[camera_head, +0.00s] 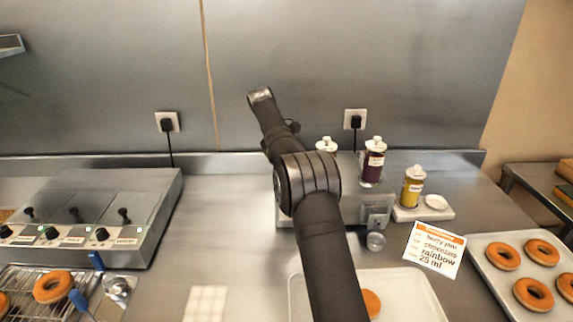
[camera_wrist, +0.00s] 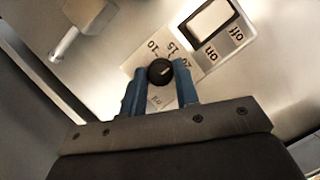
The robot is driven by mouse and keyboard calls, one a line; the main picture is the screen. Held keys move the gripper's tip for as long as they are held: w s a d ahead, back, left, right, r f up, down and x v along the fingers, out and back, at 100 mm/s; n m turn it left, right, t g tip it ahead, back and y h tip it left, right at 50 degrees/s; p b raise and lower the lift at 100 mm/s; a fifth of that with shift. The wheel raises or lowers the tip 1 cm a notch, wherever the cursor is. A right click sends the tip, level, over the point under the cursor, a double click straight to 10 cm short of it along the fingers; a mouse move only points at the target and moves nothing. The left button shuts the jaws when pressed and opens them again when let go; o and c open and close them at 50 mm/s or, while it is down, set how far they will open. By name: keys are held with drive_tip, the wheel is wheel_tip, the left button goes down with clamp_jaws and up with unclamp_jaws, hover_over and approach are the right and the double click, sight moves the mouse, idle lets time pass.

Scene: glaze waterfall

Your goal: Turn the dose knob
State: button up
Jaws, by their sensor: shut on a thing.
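The dose knob (camera_wrist: 160,72) is a small black dial on a white scale plate (camera_wrist: 136,69) in the wrist view. I can read 10 and 15 on the scale; a 20 is partly covered. A light mark on the knob points toward the upper right, near 15 to 20. The two blue fingers of my gripper (camera_wrist: 161,84) stand on either side of the knob and are shut on it. In the head view my arm hides the knob, the gripper and part of the filling machine (camera_head: 379,199).
An on/off switch (camera_wrist: 209,23) and a metal nozzle block (camera_wrist: 90,15) flank the knob. An order card (camera_head: 435,250) reads 25 ml. Bottles (camera_head: 373,163) stand behind; a donut tray (camera_head: 480,242) lies right.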

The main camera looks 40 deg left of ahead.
drive_tip(key=shift+m, duration=0.6)
drive_tip(key=shift+g, duration=0.3)
drive_tip(key=o, duration=1)
drive_tip(key=shift+c, duration=0.2)
